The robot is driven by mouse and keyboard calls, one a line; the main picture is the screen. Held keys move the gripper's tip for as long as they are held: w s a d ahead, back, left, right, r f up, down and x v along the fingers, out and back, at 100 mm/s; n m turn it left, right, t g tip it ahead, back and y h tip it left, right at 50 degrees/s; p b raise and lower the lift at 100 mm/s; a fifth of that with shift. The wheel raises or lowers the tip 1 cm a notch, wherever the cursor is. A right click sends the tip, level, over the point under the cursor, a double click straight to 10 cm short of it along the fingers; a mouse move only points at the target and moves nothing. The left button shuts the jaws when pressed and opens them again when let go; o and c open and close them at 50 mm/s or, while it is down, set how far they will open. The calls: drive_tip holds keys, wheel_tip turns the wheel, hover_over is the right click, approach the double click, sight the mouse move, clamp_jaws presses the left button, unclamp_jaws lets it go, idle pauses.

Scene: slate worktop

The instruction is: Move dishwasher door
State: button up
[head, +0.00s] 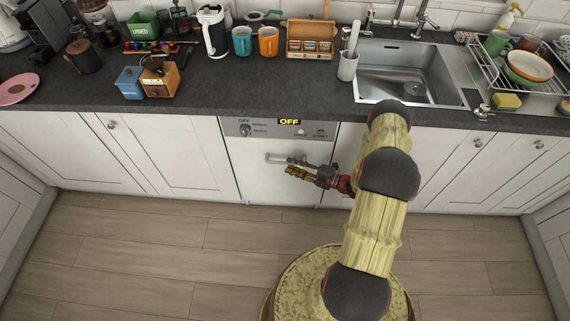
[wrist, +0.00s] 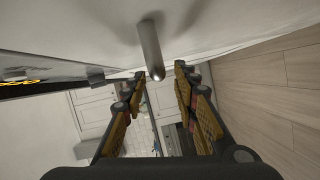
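The dishwasher door (head: 262,186) is a white panel under a grey control strip (head: 285,130) with an "OFF" display. It looks closed, level with the cabinet fronts. Its short metal bar handle (head: 283,158) is near the top of the door. My gripper (head: 294,168) is at the right part of the handle. In the wrist view, the handle (wrist: 149,45) points in from the top, its end near the gap between the fingertips of my gripper (wrist: 163,76). The fingers are apart with a gap between them. I cannot tell whether either finger touches the handle.
White cabinets (head: 165,150) flank the dishwasher. The slate worktop (head: 230,95) above holds mugs, a kettle, boxes and a sink (head: 400,75). The wooden floor (head: 150,245) in front of the door is clear except for my own base.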

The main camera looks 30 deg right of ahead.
sight(285, 162)
drive_tip(key=shift+b+x, duration=0.35)
drive_tip(key=shift+x, duration=1.55)
drive_tip(key=shift+c, duration=0.2)
clamp_jaws()
